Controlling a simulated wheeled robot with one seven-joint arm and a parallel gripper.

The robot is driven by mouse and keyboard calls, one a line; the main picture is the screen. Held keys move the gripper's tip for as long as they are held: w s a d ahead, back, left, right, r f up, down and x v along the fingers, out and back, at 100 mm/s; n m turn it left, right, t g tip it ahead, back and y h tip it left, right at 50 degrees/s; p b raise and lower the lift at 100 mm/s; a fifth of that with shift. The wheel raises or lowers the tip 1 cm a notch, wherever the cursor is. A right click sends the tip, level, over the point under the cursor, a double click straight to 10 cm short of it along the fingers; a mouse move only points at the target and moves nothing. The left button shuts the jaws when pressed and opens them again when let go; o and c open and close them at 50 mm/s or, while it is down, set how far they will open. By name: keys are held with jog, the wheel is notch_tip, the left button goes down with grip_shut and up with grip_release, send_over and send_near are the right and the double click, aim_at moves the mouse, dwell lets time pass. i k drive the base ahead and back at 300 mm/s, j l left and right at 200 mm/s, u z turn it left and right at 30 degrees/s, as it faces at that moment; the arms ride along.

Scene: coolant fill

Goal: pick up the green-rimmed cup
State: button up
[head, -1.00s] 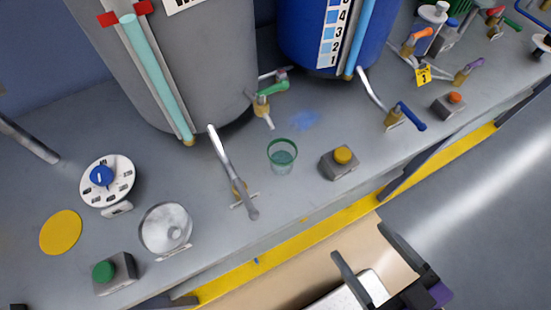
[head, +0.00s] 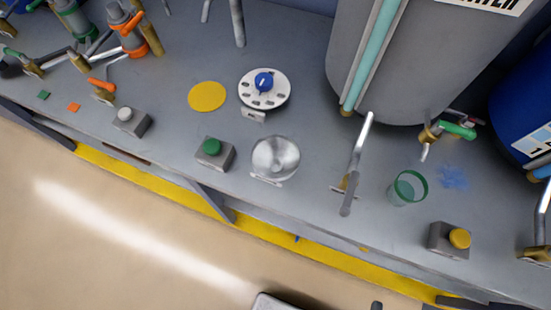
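The green-rimmed cup (head: 405,189) stands upright on the grey bench at the right. It is clear, with a green ring at its top, and seems to hold some greenish liquid low down. It stands between a grey lever tap (head: 352,175) on its left and a yellow button box (head: 449,240) on its lower right. My gripper's fingers are not in view; only a small dark piece shows at the bottom edge, too little to read.
A grey tank (head: 400,70) with a level tube stands behind the cup. A green-handled valve (head: 447,131) is behind it to the right. Left of the tap are a round metal dish (head: 276,158), a green button box (head: 214,153), a blue-knobbed dial (head: 264,90) and a yellow disc (head: 207,96).

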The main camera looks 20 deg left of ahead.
aim_at(409, 187)
jog(key=j+u, duration=0.45)
jog(key=j, duration=0.9)
jog(key=i, duration=0.05)
